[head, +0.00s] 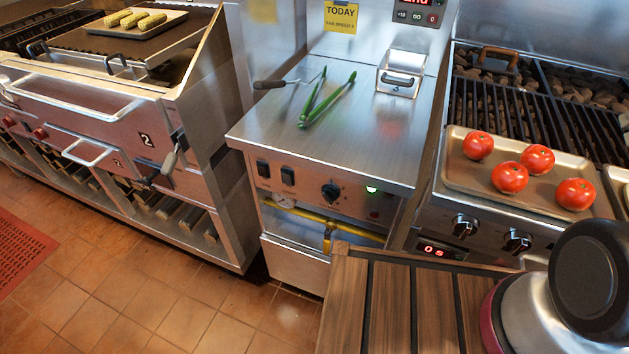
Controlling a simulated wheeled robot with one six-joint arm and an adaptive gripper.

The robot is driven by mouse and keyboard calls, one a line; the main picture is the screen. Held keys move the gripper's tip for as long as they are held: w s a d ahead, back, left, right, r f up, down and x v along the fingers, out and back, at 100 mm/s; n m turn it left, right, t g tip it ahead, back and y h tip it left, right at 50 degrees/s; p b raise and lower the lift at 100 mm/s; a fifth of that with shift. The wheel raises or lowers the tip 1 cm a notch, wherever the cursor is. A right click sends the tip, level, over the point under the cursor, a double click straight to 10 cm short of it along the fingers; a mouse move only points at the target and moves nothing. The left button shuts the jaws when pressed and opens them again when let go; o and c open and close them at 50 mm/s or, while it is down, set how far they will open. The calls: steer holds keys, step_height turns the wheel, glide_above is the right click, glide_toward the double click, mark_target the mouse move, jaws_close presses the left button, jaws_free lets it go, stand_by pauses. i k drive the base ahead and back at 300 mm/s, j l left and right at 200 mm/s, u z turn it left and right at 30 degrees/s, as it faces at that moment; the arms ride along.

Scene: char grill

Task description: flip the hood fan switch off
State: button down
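Two black rocker switches sit side by side on the front panel of the steel counter: a left switch (263,169) and a right switch (288,175). A black rotary knob (330,193) is to their right, then a lit green lamp (371,189). The labels are too small to read, so I cannot tell which control is the hood fan's or how the rockers are set. A yellow note (341,17) above the counter reads "TODAY" and seemingly "FAN SPEED 3". My gripper is out of view; what seems to be part of my arm shows at bottom right.
Green-handled tongs (327,100) and a dark-handled tool (284,84) lie on the counter (270,125). A tomato tray (462,178) rests on the right grill. A slatted wooden shelf (390,305) stands in front. Tiled floor (190,300) is open at left.

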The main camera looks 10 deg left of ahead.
mark_target(262, 168)
steer(key=u, duration=1.3)
